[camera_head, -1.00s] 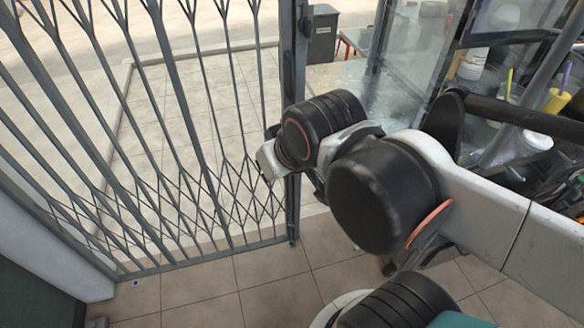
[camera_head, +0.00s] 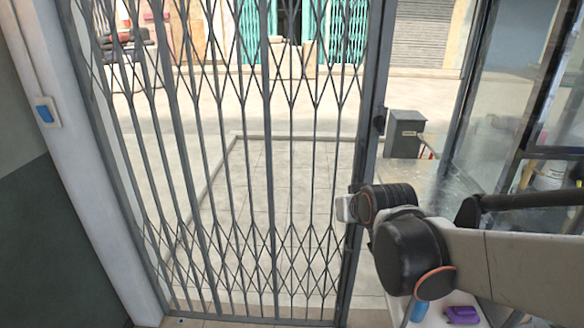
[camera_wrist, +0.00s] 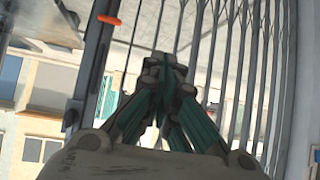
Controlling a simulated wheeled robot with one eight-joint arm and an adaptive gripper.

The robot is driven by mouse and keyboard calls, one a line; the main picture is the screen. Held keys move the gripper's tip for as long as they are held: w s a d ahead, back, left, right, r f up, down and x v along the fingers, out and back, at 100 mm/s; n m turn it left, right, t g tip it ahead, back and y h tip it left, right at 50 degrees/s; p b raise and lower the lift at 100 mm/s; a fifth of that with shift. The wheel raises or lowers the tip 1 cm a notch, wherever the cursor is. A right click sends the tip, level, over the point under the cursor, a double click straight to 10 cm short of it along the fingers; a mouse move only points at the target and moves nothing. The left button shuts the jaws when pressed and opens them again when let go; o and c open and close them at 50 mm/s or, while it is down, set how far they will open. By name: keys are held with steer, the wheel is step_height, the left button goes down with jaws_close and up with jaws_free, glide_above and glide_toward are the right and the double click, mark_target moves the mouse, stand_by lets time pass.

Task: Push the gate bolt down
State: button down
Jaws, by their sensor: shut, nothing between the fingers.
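The grey folding lattice gate (camera_head: 250,170) stands closed across the doorway in the head view. A small dark fitting (camera_head: 379,121) sits on its right-hand post, above my arm; I cannot tell if it is the gate bolt. In the wrist view, a short orange piece (camera_wrist: 108,19) sticks out from a dark upright bar, possibly the bolt's handle. My gripper (camera_wrist: 164,64) is shut and empty in the wrist view, with gate bars beyond it. It is right of the orange piece and apart from it in the picture. In the head view my arm hides the gripper.
A grey box (camera_head: 404,133) stands outside, right of the gate post. Glass panels and a counter are on the right. A blue switch (camera_head: 45,112) is on the left wall. A purple object (camera_head: 462,314) lies on a low surface at the lower right.

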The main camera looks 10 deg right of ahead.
steer(key=w+d+f+m+t+h, duration=0.2)
steer(key=w+d+f+t+h, duration=0.1)
steer(key=w+d+f, duration=1)
steer(key=shift+w+d+f+t, duration=0.25)
steer(key=shift+w+d+t, duration=0.35)
steer(key=shift+w+d, duration=0.65)
steer(key=shift+w+a, duration=0.3)
steer(key=shift+w, duration=0.05)
steer(key=b+x, duration=0.3)
steer(key=x, duration=0.7)
